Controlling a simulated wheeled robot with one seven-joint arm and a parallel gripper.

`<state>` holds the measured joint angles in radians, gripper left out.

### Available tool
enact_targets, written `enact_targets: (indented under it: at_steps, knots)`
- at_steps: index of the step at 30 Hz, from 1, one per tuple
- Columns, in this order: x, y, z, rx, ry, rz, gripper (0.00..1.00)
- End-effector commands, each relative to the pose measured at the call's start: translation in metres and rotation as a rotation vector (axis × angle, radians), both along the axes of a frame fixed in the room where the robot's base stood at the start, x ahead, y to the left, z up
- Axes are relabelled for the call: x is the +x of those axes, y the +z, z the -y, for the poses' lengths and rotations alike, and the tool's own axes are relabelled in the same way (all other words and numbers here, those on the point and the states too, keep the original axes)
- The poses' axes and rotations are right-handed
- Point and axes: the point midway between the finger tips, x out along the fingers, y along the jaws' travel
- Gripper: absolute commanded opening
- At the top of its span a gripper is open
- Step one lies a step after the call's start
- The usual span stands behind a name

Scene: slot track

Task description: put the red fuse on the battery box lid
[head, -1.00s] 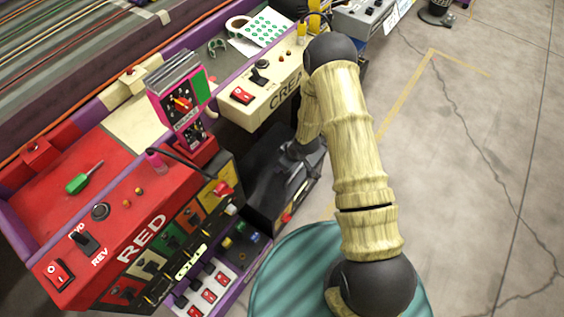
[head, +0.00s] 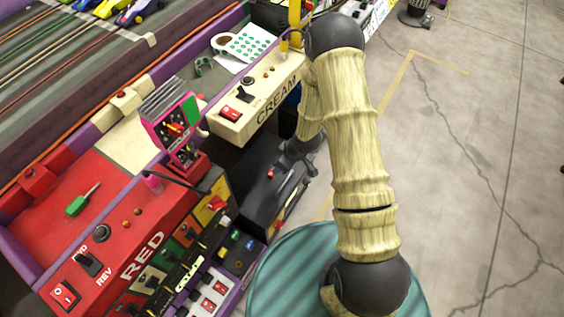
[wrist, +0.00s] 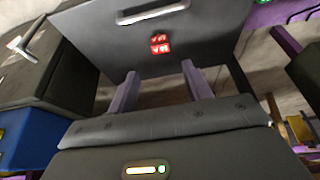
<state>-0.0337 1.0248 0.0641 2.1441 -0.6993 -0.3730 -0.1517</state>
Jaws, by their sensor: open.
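A small red piece with pale marks, which looks like the red fuse (wrist: 160,43), lies on the dark flat top of the battery box, its lid (wrist: 100,40). In the head view a small red spot (head: 270,174) shows on the black box lid (head: 262,190), just left of my gripper (head: 283,168). In the wrist view my gripper (wrist: 160,70) is open, with its two purple-grey fingers apart. The fuse shows beyond the fingertips and between them, with nothing held. A pale handle (wrist: 153,12) is on the lid's far part.
The red control panel (head: 143,250) with switches and a row of coloured slots stands at left. The cream panel (head: 262,100) overhangs behind the box. A blue block (wrist: 30,140) shows at left in the wrist view. Open concrete floor (head: 470,180) lies to the right.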

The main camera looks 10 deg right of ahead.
Motion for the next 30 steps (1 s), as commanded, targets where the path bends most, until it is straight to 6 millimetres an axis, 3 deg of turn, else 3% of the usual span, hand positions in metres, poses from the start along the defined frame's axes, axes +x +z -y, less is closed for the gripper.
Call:
enact_targets:
  at_steps: [5, 10, 14, 20, 30]
  knots:
    - [0.0, 0.001, 0.0, -0.002, -0.002, 0.001, 0.5]
    - [0.005, 0.024, 0.011, -0.032, -0.052, 0.005, 0.5]
    - [0.007, 0.065, 0.029, -0.079, -0.151, 0.007, 0.5]
    - [-0.008, 0.134, 0.06, -0.14, -0.347, -0.007, 0.5]
    - [-0.073, 0.233, 0.092, -0.144, -0.68, -0.067, 0.5]
